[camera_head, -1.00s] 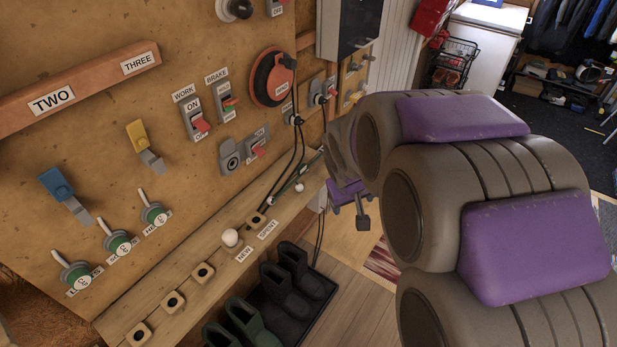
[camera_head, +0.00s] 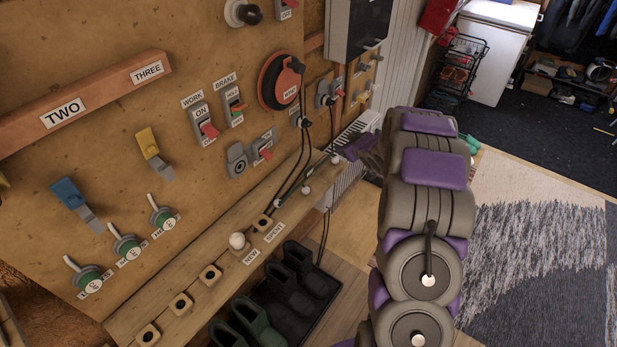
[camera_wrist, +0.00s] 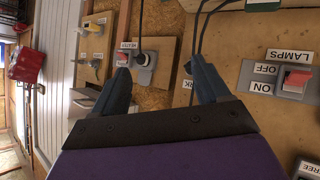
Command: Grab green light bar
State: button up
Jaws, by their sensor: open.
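A thin dark greenish bar (camera_head: 320,163) lies along the far part of the wooden ledge under the panel, with white round ends near it. It is small, and I cannot be sure that it is the light bar. My gripper (camera_head: 350,150) is at the far end of the ledge, partly hidden by my arm. In the wrist view its two blue-grey fingers (camera_wrist: 160,64) are apart with nothing held between them. They point at the panel, around a grey socket with a black plug (camera_wrist: 145,62). I cannot make out the bar in the wrist view.
The panel carries several switches, including a red lamp switch (camera_wrist: 295,80), and a round orange disc (camera_head: 280,80). Black cables (camera_head: 305,150) hang down to the ledge (camera_head: 190,300). Dark boots (camera_head: 290,280) stand below. A rug (camera_head: 540,250) lies on the right.

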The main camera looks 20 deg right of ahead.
notch_tip(320, 180, down, 5)
jog(key=w+d+n+t+y, duration=0.1)
jog(key=t+y, duration=0.1)
jog(key=n+t+y+p, duration=0.2)
jog(key=t+y+p, duration=0.1)
jog(key=y, duration=0.7)
send_near(310, 171)
jog(key=b+x, duration=0.2)
jog(key=x, duration=0.2)
jog(key=shift+w+a, duration=0.25)
jog(key=shift+a, duration=0.15)
jog(key=shift+b+x, duration=0.95)
jog(key=shift+x, duration=1.95)
jog(key=shift+w+d+f, duration=0.15)
jog(key=shift+d, duration=0.05)
jog(key=c, duration=1.1)
